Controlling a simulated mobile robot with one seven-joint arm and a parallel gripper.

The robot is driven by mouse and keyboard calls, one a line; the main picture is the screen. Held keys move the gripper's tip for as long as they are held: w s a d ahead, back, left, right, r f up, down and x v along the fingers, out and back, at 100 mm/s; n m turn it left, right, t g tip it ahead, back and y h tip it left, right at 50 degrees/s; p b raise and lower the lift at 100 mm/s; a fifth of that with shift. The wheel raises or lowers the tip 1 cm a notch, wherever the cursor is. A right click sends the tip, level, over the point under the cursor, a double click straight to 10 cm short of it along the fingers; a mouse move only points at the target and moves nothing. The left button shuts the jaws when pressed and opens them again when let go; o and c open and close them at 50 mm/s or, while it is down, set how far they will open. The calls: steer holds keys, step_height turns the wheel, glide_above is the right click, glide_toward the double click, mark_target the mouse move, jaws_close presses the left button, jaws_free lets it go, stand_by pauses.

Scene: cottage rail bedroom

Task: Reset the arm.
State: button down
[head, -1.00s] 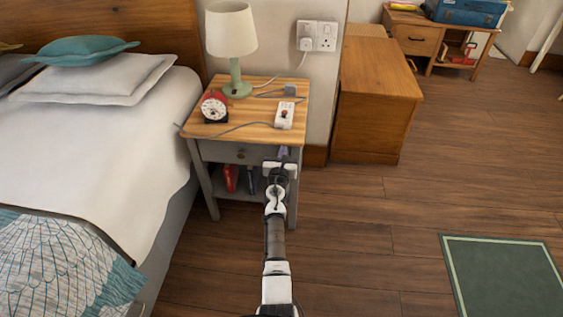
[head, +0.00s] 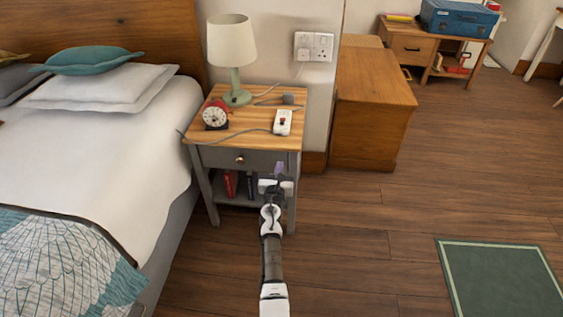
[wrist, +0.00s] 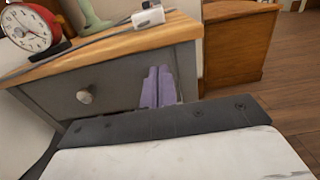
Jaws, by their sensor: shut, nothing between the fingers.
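My gripper (head: 279,168) is in front of the right part of the grey nightstand drawer (head: 217,157). Its purple fingers are together with nothing between them; they also show in the wrist view (wrist: 158,88), against the drawer front to the right of the knob (wrist: 84,97). I cannot tell whether the fingertips touch the drawer. The drawer looks shut. My arm reaches forward from the bottom of the head view.
The wooden nightstand top (head: 250,134) holds a lamp (head: 232,45), a red alarm clock (head: 215,114) and a white power strip (head: 283,122) with cables. The bed (head: 110,160) is on the left, a wooden chest (head: 370,125) on the right. Floor (head: 370,230) right of my arm is open.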

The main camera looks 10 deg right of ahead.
steer(key=p+v, duration=0.1)
steer(key=v, duration=0.7)
